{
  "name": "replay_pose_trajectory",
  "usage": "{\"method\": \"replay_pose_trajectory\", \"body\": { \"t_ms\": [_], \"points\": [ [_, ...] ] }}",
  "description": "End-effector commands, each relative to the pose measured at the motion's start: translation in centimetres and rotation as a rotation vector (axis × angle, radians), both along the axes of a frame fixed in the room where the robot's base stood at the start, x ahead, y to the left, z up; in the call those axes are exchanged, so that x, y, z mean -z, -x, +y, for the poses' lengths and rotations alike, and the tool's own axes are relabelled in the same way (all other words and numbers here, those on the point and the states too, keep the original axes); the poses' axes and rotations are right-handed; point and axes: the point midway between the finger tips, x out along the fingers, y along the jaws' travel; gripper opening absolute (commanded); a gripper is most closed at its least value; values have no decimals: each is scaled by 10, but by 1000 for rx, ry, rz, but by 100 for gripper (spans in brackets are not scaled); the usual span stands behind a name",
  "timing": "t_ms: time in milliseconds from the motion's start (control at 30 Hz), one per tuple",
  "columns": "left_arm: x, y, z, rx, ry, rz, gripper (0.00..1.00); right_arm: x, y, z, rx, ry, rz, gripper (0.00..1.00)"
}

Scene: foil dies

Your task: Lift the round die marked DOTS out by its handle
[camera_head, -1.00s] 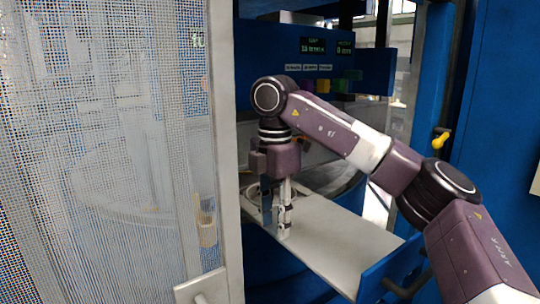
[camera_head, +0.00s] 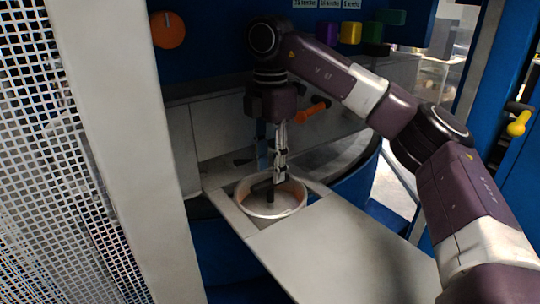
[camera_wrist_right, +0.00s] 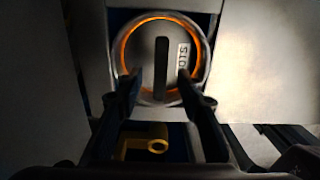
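The round die (camera_head: 271,208) sits in an opening at the far end of the pale plate, with a raised light rim and a dark bar handle. In the right wrist view the die (camera_wrist_right: 143,50) shows an orange-lit ring, an upright black handle (camera_wrist_right: 162,62) and a white label (camera_wrist_right: 183,54). The label's letters are sideways, read as part of DOTS, and are partly covered by a finger. My right gripper (camera_head: 279,176) points down at the die. In the wrist view its fingers (camera_wrist_right: 160,80) are apart, one each side of the handle, with gaps visible. My left gripper is not in view.
The pale plate (camera_head: 340,250) extends toward the front right, bare. A mesh door with a light frame (camera_head: 125,140) stands close on the left. An orange lever (camera_head: 311,111) is behind the gripper. A yellow fitting (camera_wrist_right: 145,146) lies below the die in the wrist view.

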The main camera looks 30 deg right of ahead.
Motion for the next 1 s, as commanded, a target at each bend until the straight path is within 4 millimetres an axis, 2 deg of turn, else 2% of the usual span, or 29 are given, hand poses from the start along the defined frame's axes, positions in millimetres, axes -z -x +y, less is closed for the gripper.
{"method": "replay_pose_trajectory", "body": {
  "t_ms": [233,433,600,833,1000],
  "points": [
    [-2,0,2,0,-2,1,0,36,1,0,0,0,5,35],
    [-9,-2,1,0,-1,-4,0,58,0,-1,2,0,2,35],
    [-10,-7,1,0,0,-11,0,66,1,0,0,0,1,35],
    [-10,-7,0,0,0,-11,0,67,0,0,0,-1,0,35],
    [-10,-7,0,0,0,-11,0,67,0,0,0,-1,0,17]
  ]
}}
